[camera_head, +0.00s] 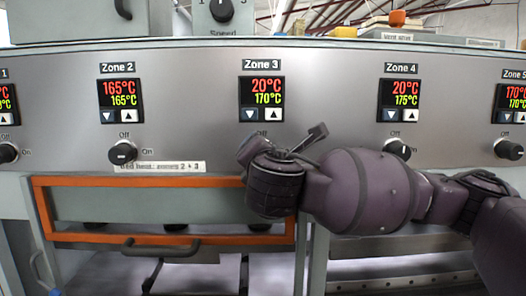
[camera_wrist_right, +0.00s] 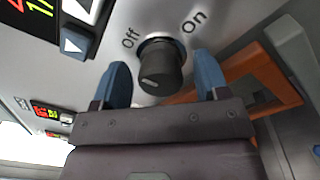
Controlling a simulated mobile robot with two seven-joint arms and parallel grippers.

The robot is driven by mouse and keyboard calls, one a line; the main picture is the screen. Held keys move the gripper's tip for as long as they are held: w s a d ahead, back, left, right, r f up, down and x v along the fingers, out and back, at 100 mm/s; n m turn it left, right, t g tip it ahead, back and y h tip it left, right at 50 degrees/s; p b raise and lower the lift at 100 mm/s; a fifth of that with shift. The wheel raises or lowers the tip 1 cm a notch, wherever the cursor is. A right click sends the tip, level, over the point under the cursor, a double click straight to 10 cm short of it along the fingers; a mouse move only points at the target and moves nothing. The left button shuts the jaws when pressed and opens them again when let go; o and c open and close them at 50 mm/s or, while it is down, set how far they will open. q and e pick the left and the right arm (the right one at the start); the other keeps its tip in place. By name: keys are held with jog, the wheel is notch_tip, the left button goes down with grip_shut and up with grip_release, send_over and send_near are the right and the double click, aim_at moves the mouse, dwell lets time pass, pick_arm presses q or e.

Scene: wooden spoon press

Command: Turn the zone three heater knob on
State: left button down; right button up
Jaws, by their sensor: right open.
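The zone three display (camera_head: 262,99) on the grey panel reads 20°C in red above 170°C in green. The zone three knob is hidden behind my right gripper (camera_head: 284,146) in the head view. In the right wrist view the black round knob (camera_wrist_right: 160,66) shows between my two blue fingertips, with "Off" (camera_wrist_right: 130,38) at its upper left and "On" (camera_wrist_right: 194,22) at its upper right. The right gripper is open, with visible gaps on both sides of the knob. My left gripper is not in view.
The zone two knob (camera_head: 122,153) is to the left and the zone four knob (camera_head: 403,150) to the right.

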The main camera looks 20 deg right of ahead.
jog(key=shift+w, duration=0.1)
jog(key=c, duration=0.9)
